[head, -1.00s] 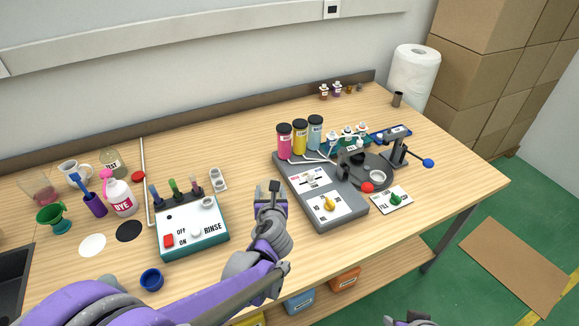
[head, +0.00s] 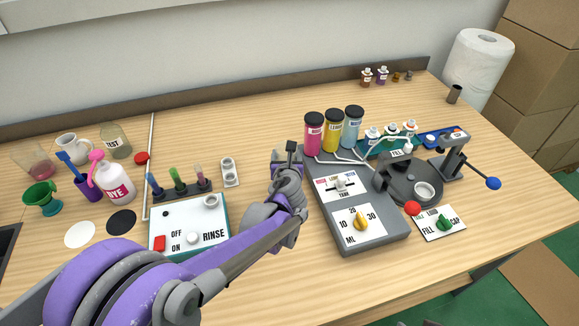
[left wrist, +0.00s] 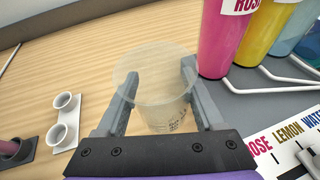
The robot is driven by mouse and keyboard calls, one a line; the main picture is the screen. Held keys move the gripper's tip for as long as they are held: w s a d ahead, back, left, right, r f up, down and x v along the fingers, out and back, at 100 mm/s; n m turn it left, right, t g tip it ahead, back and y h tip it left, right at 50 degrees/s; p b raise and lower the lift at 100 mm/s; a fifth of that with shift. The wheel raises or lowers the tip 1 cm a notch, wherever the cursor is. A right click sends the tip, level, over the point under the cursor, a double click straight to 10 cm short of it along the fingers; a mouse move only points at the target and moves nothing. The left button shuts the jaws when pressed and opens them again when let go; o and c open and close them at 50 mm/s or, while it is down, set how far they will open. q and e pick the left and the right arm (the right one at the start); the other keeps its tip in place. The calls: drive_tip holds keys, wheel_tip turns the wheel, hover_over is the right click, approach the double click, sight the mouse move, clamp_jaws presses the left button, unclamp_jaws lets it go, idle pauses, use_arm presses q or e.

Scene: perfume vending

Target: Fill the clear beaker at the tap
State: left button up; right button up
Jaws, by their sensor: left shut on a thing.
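The clear beaker (left wrist: 155,85) is between the two fingers of my left gripper (left wrist: 160,100) in the left wrist view. It looks empty, with its open rim towards the camera. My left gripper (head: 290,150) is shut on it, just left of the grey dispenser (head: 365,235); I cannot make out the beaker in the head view. No tap is clearly recognisable. A dark sink edge (head: 8,240) shows at the far left. My right gripper is not in view.
Pink, yellow and blue canisters (head: 333,130) stand behind the dispenser, right of my left gripper. Bare wood (head: 250,125) lies behind the gripper.

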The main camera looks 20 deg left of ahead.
use_arm(q)
drive_tip(key=shift+f+b, duration=0.3)
drive_tip(key=shift+f, duration=2.15)
drive_tip(key=shift+f, duration=0.15)
drive_tip(key=o, duration=1)
drive_tip(key=shift+o, duration=0.2)
